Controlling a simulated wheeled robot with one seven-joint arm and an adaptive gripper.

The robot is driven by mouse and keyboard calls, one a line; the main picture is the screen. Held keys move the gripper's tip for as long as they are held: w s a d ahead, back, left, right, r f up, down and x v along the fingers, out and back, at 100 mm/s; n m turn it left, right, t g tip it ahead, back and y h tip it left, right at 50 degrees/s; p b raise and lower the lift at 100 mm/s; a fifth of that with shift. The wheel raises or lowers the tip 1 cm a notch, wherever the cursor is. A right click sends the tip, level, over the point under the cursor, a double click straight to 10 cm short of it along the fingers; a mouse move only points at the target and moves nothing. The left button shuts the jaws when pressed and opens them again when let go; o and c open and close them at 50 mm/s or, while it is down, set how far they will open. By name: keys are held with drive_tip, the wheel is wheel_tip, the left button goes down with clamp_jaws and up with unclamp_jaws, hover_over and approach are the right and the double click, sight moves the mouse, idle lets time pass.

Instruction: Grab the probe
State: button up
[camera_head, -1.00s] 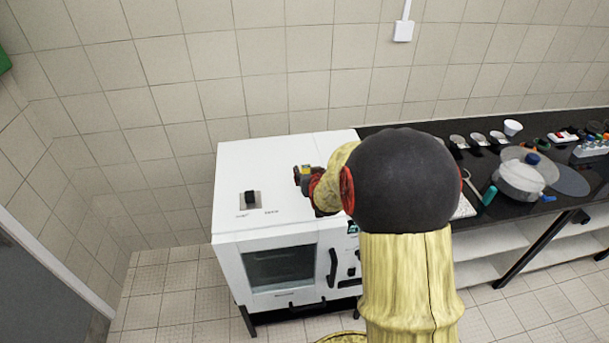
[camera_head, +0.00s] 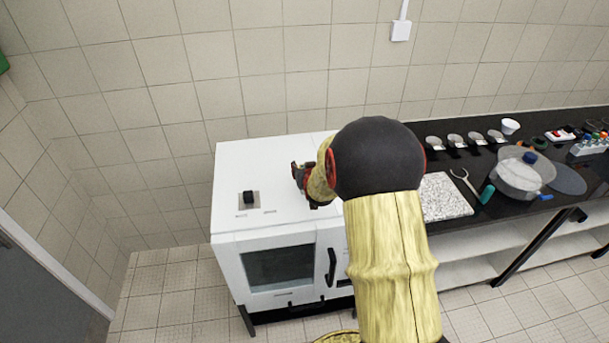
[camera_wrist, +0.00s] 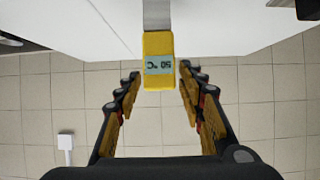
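The probe, with a yellow head (camera_wrist: 157,75) and a "50 °C" display that appears upside down, shows in the wrist view. A grey stem or strip joins its far end at the top. My gripper (camera_wrist: 158,74) is open, with one finger on each side of the yellow head and a narrow gap on both sides. In the head view my gripper (camera_head: 299,176) is over the right part of the white oven's top (camera_head: 275,160). I cannot make out the probe in that view; my gripper and arm hide that area.
A black knob (camera_head: 249,197) stands on the oven top at left.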

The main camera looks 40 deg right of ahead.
clamp_jaws()
idle(0.4)
